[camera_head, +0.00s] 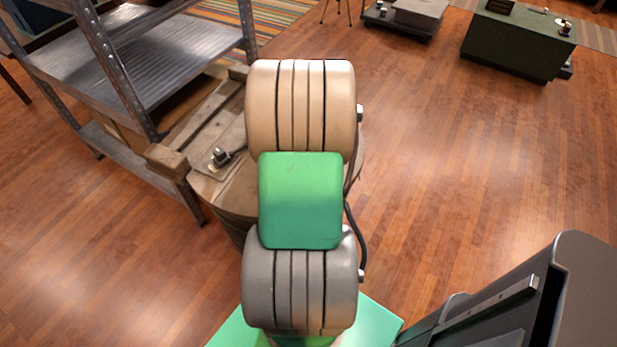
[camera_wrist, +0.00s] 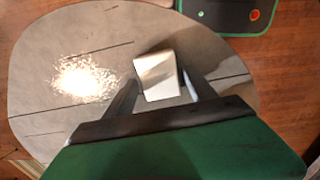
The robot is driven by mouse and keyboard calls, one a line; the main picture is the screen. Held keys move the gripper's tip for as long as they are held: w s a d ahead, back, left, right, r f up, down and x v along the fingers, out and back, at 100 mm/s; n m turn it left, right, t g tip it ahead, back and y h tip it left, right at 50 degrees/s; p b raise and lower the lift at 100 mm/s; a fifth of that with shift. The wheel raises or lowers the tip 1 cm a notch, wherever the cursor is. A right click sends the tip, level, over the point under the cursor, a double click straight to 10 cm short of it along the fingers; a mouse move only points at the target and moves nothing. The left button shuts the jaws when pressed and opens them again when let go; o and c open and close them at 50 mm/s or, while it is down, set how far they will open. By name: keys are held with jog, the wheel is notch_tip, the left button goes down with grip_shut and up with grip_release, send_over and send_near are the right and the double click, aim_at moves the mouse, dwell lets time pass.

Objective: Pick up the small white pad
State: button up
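The small white pad (camera_wrist: 158,76) lies over the round grey-brown wooden table top (camera_wrist: 40,98) in the wrist view, slightly turned relative to my fingers. My gripper (camera_wrist: 160,82) is spread, with one finger at the pad's left side and one at its right. The fingertips come close to the pad's sides; whether they touch it is unclear. In the head view, my arm hides the pad and gripper, and part of the table (camera_head: 208,186) shows to the left of the arm.
A small dark object (camera_head: 221,157) and wooden planks (camera_head: 203,118) are at the table's left. A metal shelf (camera_head: 150,42) stands close by on the left. A dark green counter (camera_head: 518,42) stands far right. Open wooden floor (camera_head: 470,150) lies on the right.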

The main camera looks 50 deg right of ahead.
jog(key=c, duration=1.1)
jog(key=shift+r, duration=0.55)
notch_tip(320, 180, up, 3)
jog(key=shift+f, duration=0.15)
jog(key=s+a+r, duration=0.4)
jog(key=a+r, duration=0.5)
jog(key=a, duration=0.4)
jog(key=shift+a+r+p, duration=0.15)
jog(key=shift+a+p, duration=0.1)
jog(key=shift+p, duration=0.1)
